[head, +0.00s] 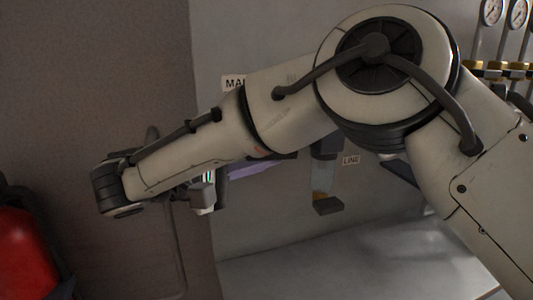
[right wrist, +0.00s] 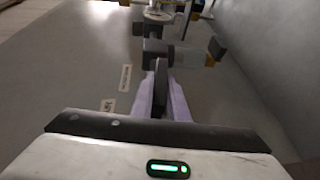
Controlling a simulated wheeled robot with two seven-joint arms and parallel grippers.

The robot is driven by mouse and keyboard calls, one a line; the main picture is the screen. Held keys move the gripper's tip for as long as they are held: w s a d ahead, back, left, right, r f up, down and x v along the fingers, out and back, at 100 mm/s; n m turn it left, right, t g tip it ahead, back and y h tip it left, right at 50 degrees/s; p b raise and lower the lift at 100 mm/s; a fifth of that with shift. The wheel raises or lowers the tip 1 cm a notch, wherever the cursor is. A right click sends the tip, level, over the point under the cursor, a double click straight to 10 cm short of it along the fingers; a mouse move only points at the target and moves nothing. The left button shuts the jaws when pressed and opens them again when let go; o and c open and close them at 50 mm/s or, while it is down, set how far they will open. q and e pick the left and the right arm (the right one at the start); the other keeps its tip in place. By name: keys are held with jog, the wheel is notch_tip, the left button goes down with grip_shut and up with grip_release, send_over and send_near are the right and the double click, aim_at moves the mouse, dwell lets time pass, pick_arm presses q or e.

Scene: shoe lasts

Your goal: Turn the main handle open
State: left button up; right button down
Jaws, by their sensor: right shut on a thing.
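My right gripper (right wrist: 160,88) is shut on a dark flat handle (right wrist: 160,72) in the right wrist view. Its two pale purple fingers lie on either side of the handle, which joins a grey valve body (right wrist: 154,50). In the head view my right arm reaches across from the right. The purple fingers (head: 250,168) show below my forearm, and the arm hides the gripped handle there. A sign (head: 235,83) beginning "MA" is partly covered by my arm. My left gripper is in neither view.
A "LINE" sign (head: 351,160) is on the grey panel, beside a hanging fitting with a dark lower end (head: 327,206). Pressure gauges (head: 492,12) and yellow fittings stand at upper right. A red object (head: 22,255) is at lower left.

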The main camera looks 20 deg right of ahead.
jog(key=c, duration=1.7)
grip_release()
jog(key=shift+r, duration=0.15)
